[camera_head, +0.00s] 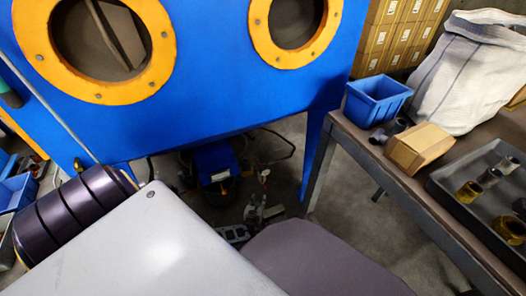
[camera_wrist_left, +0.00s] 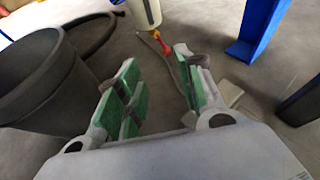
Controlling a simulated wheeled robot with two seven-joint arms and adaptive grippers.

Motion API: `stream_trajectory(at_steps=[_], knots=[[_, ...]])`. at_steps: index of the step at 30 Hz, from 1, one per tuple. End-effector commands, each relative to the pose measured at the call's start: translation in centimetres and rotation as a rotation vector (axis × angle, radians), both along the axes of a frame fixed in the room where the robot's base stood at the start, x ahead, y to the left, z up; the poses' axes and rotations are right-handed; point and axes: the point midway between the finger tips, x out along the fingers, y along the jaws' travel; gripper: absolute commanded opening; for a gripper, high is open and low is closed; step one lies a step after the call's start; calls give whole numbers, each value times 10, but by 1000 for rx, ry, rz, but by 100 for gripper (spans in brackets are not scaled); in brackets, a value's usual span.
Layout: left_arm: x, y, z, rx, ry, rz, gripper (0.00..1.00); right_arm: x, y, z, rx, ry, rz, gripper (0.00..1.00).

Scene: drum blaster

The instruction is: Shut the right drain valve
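Under the blue cabinet, my left gripper (camera_head: 258,211) shows small in the head view, low near the floor. In the left wrist view its two green-padded fingers (camera_wrist_left: 157,75) are spread wide with nothing between the pads. Just beyond the fingertips, a small red fitting (camera_wrist_left: 161,46) with a yellow part hangs below a pale cylinder (camera_wrist_left: 145,12), apart from the fingers. It may be a drain valve; I cannot tell whether it is the right one, or how its handle is set. My right gripper is in neither view.
A dark bucket (camera_wrist_left: 28,75) stands left of the gripper and a blue cabinet leg (camera_wrist_left: 256,30) to the right. A hose (camera_wrist_left: 93,38) lies on the floor. In the head view, a bench (camera_head: 340,128) at right bears a blue bin (camera_head: 377,101) and a dark tray (camera_head: 463,187).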

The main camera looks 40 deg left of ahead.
Motion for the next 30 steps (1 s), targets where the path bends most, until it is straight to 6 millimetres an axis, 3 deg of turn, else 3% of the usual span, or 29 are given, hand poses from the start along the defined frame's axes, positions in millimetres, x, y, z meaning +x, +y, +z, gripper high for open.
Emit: stream_trajectory(at_steps=[16, 30], knots=[[-9, -19, 21, -166, -73, 136, 37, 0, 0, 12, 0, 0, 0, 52], [-28, -43, 51, -414, -165, 356, 37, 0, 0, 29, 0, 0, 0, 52]])
